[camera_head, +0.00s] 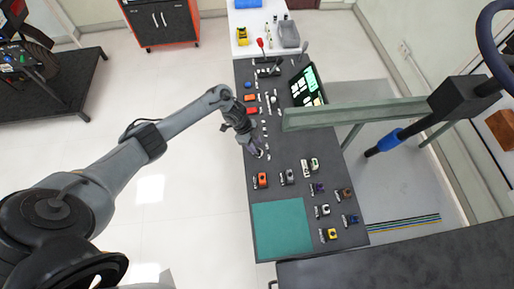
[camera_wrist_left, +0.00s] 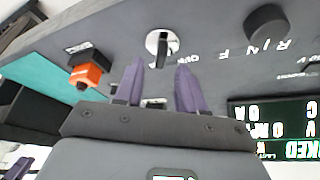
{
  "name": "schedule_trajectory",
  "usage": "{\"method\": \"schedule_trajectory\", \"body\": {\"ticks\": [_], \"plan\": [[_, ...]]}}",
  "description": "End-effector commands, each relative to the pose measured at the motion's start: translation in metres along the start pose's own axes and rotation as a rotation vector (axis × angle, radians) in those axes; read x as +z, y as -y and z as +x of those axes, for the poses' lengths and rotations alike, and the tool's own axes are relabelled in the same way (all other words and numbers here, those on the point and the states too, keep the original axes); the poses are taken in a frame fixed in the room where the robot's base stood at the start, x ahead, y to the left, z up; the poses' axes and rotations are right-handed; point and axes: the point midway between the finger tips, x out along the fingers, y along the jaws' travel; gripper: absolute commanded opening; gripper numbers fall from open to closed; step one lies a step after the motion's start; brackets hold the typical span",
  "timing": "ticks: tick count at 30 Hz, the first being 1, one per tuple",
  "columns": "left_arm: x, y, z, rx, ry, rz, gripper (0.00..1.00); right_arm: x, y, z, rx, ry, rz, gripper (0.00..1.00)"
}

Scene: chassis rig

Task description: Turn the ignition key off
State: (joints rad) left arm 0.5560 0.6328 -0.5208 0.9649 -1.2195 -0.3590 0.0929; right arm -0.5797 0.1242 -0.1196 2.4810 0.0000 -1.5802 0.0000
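The ignition switch (camera_wrist_left: 152,40) is a round silver plate on the dark panel, with a dark upright key (camera_wrist_left: 162,50) at its middle. My left gripper (camera_wrist_left: 160,68) has two purple fingers spread apart, with the key's near end between or just beyond their tips; I cannot tell whether they touch it. White lettering lies beside the switch, partly hidden by a finger. In the head view my left gripper (camera_head: 257,150) reaches down to the left edge of the dark console (camera_head: 285,150), and the key is too small to make out there. My right gripper is not in view.
A black knob (camera_wrist_left: 266,22) with gear letters stands right of the switch, and an orange switch (camera_wrist_left: 87,74) left of it. A lit screen (camera_head: 306,86) stands on the console. A green beam (camera_head: 355,113) crosses its right side. A teal mat (camera_head: 282,228) is bare.

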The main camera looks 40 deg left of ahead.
Motion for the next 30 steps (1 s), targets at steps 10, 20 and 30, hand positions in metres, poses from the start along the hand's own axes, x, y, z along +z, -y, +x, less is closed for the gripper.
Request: {"method": "schedule_trajectory", "body": {"ticks": [10,20,30], "plan": [[0.000,0.001,0.027,-0.002,-0.001,0.000,0.39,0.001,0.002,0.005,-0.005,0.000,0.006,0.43],[0.000,0.001,0.028,-0.002,0.000,0.000,0.33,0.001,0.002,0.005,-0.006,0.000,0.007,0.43],[0.000,0.001,0.028,-0.001,0.000,0.000,0.00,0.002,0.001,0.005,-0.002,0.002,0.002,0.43]]}}
